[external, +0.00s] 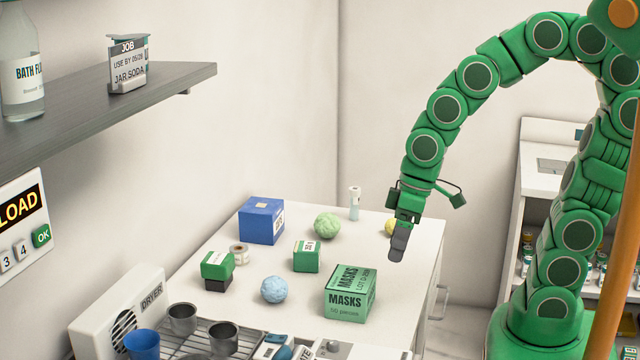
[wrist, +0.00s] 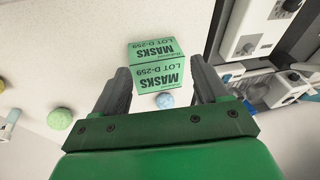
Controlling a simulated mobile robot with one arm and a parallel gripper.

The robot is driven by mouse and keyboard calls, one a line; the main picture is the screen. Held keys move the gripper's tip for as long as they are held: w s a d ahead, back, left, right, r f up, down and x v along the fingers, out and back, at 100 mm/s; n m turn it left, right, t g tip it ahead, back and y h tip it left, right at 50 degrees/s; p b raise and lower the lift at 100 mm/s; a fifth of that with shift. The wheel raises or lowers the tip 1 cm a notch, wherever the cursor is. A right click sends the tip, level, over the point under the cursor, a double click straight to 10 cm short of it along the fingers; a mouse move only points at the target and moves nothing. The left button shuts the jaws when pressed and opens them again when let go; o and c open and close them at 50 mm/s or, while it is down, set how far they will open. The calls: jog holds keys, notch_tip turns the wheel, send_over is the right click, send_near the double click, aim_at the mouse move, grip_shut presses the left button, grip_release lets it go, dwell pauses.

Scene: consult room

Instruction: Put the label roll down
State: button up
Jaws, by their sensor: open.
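A small label roll (external: 239,254), pale with a brownish core, rests on the white table (external: 410,285) beside a green-and-black block and in front of the blue box. It is not seen in the wrist view. My gripper (external: 398,252) hangs above the table's right part, well to the right of the roll, fingers pointing down. In the wrist view my gripper (wrist: 160,68) has its two dark fingers spread apart, with nothing held between them. The green masks box (wrist: 156,70) shows beyond the gap.
A blue box (external: 261,220), green crumpled ball (external: 327,225), small green box (external: 306,257), blue ball (external: 274,290) and masks box (external: 350,294) stand on the table. A yellow ball (external: 390,227) is partly behind my gripper. A dish rack with cups (external: 183,319) is at front left.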

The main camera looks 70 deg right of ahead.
jog(key=s+d+r+g+h, duration=0.1)
jog(key=s+d+g, duration=0.1)
jog(key=s, duration=0.5)
jog(key=s+d+r+m+g+h, duration=0.1)
jog(key=s+d+r+g, duration=0.1)
jog(key=s, duration=0.6)
jog(key=shift+s+d, duration=0.3)
jog(key=shift+d, duration=0.6)
